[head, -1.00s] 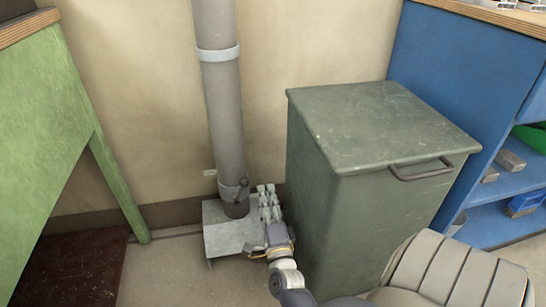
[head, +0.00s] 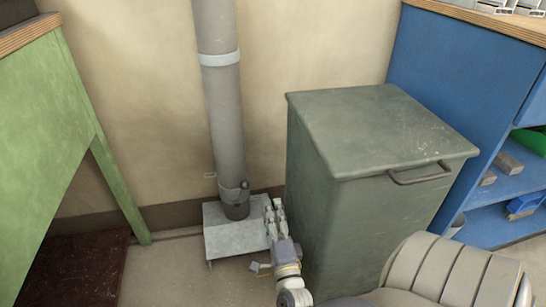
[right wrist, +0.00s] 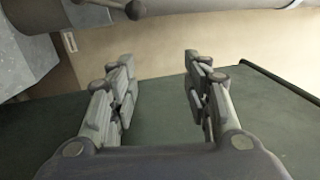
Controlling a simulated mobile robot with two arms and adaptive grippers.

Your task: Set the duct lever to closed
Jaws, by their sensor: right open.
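The grey duct (head: 222,110) runs down the wall to a grey metal box at the floor. Its small dark lever (head: 244,185) sits on the collar near the duct's foot. In the right wrist view the lever (right wrist: 135,9) shows at the top edge as a rod with a round knob. My right gripper (head: 273,204) is low, right of the lever and apart from it. In the right wrist view the gripper (right wrist: 158,62) is open with nothing between its fingers. The lever's exact angle is hard to tell. My left gripper is not in view.
A dark green bin (head: 375,130) with a handle stands close to the right of my gripper. The grey box (head: 235,238) sticks out at the duct's foot. A green bench (head: 55,140) is on the left. A blue shelf unit (head: 430,65) is on the right.

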